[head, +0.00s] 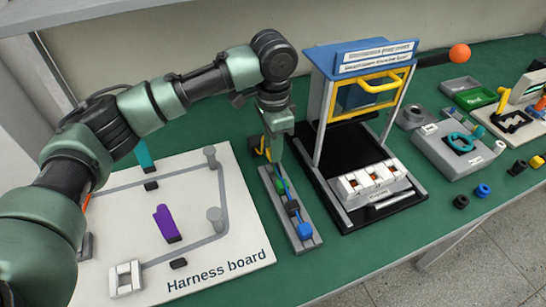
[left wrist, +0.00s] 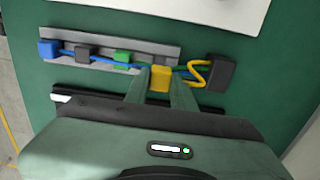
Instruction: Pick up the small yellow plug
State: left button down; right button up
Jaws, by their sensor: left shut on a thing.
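The small yellow plug (left wrist: 160,79) sits between the fingertips of my left gripper (left wrist: 162,82) in the left wrist view. The gripper is shut on it, over the end of a grey rail. A yellow cable (left wrist: 199,74) runs from the plug side to a black block (left wrist: 220,74). In the head view my left gripper (head: 277,150) points down at the far end of the rail (head: 311,240), and it hides most of the plug. Whether the plug is clear of the rail I cannot tell. My right gripper is not in view.
Along the rail sit a green plug (head: 280,184), a black plug (head: 292,207) and a blue plug (head: 305,231). The harness board (head: 240,262) lies left of it. A blue-topped press stand (head: 325,160) rises close on the right. The green table (head: 410,237) is bare at the front.

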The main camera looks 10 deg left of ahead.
pick_arm(q)
notch_tip(320, 180, up, 15)
jog(key=shift+f, duration=0.15)
dwell(1.0)
